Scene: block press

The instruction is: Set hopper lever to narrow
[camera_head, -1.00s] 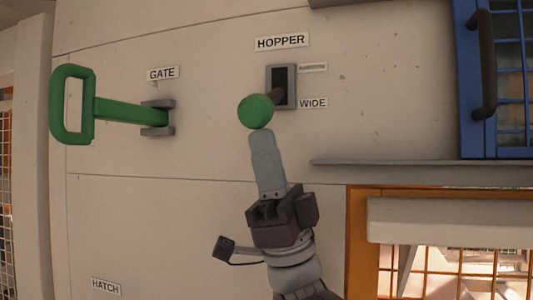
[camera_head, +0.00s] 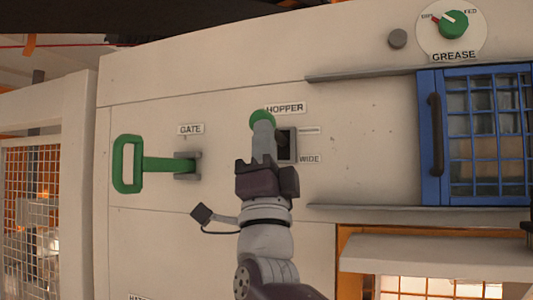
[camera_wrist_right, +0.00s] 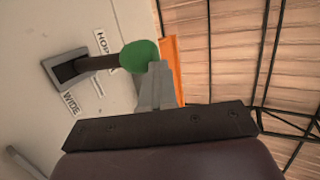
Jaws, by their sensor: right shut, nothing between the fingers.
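The hopper lever has a green ball knob (camera_head: 262,118) on a dark shaft that comes out of a grey-framed slot (camera_head: 293,158). The knob now stands level with the slot's upper end, just left of the HOPPER label (camera_head: 286,107). The WIDE label (camera_head: 309,159) is by the slot's lower end; the small upper label (camera_head: 309,130) is unreadable. My right gripper (camera_head: 264,126) is shut and empty, its fingertips against or just under the knob, covering its lower part. The wrist view shows the fingertips (camera_wrist_right: 156,68) at the green knob (camera_wrist_right: 138,56). My left gripper is not in view.
A green gate handle (camera_head: 128,164) sticks out on the left. A blue barred window (camera_head: 485,135) with a dark handle and a grey ledge (camera_head: 420,217) lie to the right. A green grease dial (camera_head: 454,25) is at the upper right. The panel between is clear.

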